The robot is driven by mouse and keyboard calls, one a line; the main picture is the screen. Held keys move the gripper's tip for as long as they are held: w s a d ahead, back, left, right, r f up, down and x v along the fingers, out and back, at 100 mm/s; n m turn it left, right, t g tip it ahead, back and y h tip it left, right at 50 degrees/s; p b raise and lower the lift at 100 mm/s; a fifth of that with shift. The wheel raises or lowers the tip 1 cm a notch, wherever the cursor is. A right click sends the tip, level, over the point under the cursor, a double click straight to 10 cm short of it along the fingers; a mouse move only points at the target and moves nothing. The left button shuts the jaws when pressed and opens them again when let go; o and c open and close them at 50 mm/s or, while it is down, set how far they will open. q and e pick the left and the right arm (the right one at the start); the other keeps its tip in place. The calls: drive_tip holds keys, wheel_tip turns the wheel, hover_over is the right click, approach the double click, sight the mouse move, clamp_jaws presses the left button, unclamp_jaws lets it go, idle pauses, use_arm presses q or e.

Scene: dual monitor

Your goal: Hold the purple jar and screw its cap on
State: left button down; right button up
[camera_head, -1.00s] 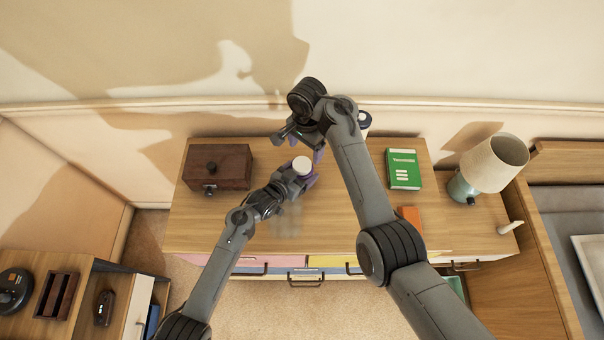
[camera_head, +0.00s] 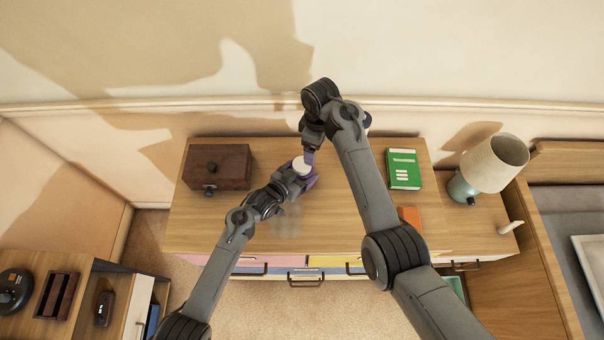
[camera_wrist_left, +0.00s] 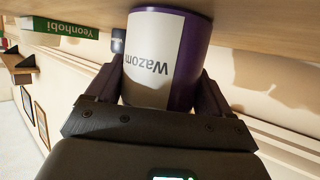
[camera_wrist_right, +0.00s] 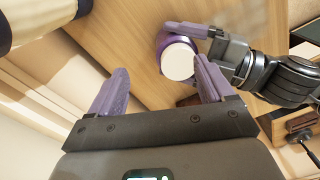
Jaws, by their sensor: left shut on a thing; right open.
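The purple jar (camera_wrist_left: 191,60) with a white label fills the space between the fingers of my left gripper (camera_wrist_left: 165,90) in the left wrist view. The left gripper is shut on it from the side. From the head, the white round cap (camera_head: 301,165) shows on top of the jar; how tightly it sits cannot be told. My right gripper (camera_head: 309,152) reaches down beside the cap. In the right wrist view my right gripper (camera_wrist_right: 158,92) is open and empty, and the cap (camera_wrist_right: 178,61) lies beyond its fingertips, nearer the right finger.
The wooden dresser top (camera_head: 345,225) holds a dark wooden box (camera_head: 219,167) at the left, a green book (camera_head: 403,169), an orange item (camera_head: 410,216) and a lamp (camera_head: 490,165) at the right. The surface in front of the jar is clear.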

sight(302, 164)
drive_tip(key=n, duration=0.2)
drive_tip(key=a+n, duration=0.1)
drive_tip(key=n, duration=0.2)
drive_tip(key=a+n, duration=0.1)
drive_tip(key=n, duration=0.1)
drive_tip(key=shift+s+r, duration=0.35)
drive_tip(key=shift+r, duration=0.05)
drive_tip(key=n, duration=0.2)
drive_tip(key=a+n, duration=0.1)
drive_tip(key=n, duration=0.3)
drive_tip(key=shift+s+a+r+n, duration=0.3)
drive_tip(key=shift+s+a+r, duration=0.05)
drive_tip(key=shift+f, duration=4)
drive_tip(key=shift+c, duration=0.3)
drive_tip(key=c, duration=1)
drive_tip(key=m, duration=0.6)
drive_tip(key=shift+m, duration=0.4)
